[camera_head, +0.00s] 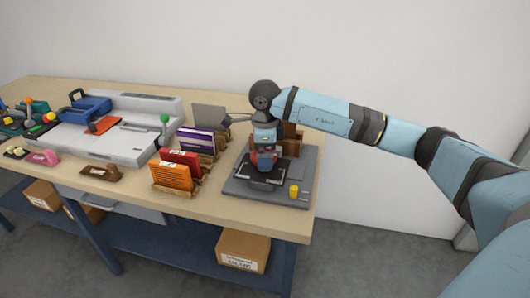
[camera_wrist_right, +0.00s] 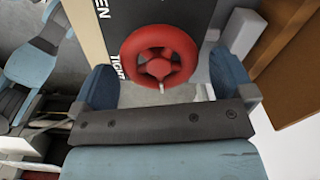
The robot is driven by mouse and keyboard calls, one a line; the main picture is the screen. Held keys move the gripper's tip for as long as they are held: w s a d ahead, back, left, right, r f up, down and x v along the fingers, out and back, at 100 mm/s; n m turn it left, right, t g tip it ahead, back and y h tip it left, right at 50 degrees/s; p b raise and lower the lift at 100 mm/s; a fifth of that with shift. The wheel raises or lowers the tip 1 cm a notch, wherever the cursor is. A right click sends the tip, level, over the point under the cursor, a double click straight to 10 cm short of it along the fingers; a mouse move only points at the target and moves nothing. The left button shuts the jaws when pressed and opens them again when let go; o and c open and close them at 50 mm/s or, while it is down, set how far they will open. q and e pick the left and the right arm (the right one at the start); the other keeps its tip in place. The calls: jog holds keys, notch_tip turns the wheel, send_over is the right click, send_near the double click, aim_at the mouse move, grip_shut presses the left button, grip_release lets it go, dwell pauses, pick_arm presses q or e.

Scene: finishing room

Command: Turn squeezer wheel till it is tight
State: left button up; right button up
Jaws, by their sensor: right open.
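The red squeezer wheel (camera_wrist_right: 158,67) shows almost whole in the right wrist view, with a hub, spokes and a small pale mark at its lower rim. It is in front of a dark plate (camera_wrist_right: 168,12) with white lettering, partly readable as "EN" and "TIGH". My right gripper (camera_wrist_right: 164,74) is open, with one blue finger on each side of the wheel. I cannot tell whether the fingers touch it. In the head view my right gripper (camera_head: 265,150) is over the grey press (camera_head: 240,188), and it hides most of the wheel. My left gripper is not in view.
Orange, red and purple booklets (camera_head: 171,177) stand in wooden holders left of the press. A yellow knob (camera_head: 294,191) is at its front right, and brown blocks (camera_head: 291,142) are behind. A white machine (camera_head: 100,140) is farther left. The bench's front right corner is clear.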

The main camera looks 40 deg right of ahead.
jog(key=shift+f, duration=0.1)
jog(key=c, duration=0.8)
jog(key=shift+c, duration=0.2)
dwell(0.6)
jog(key=o, duration=0.8)
jog(key=shift+o, duration=0.2)
notch_tip(320, 180, up, 14)
jog(key=shift+p, duration=0.3)
